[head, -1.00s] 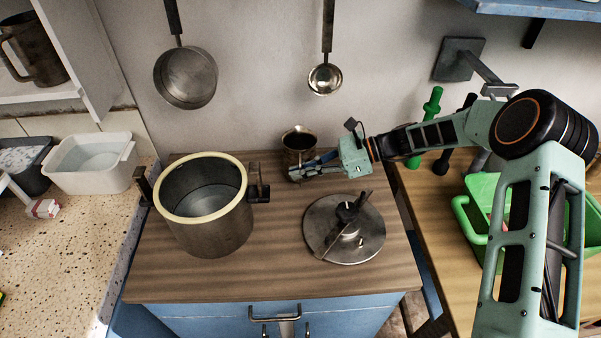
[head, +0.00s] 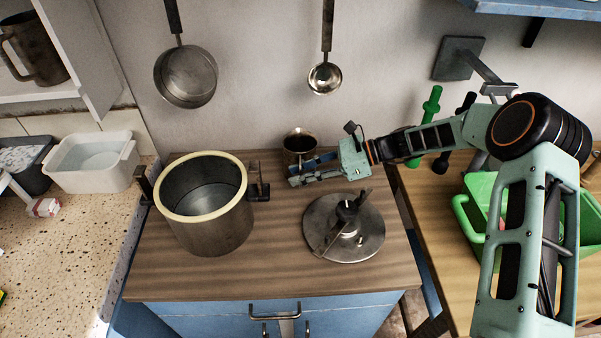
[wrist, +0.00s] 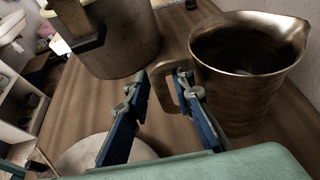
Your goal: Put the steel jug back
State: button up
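The steel jug (head: 299,143) stands upright at the back of the wooden counter top, against the wall side. In the wrist view the jug (wrist: 250,85) fills the right, with its spout to the right and its handle to the left. My gripper (head: 302,172) is just in front of the jug, low over the counter. In the wrist view my gripper (wrist: 163,82) has its two blue fingers apart, with the jug's handle showing between the fingertips. I cannot tell whether a finger touches the handle. The jug's lower part is partly hidden by my gripper in the head view.
A large pot (head: 207,225) stands left of my gripper, and a round steel lid (head: 345,240) lies in front. A pan (head: 186,77) and ladle (head: 325,79) hang above. A dark mug (head: 35,52) stands on the left shelf. The counter's front strip is clear.

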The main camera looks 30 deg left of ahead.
jog(key=v, duration=1.1)
jog(key=shift+w+f+b, duration=0.2)
jog(key=shift+f+b, duration=0.2)
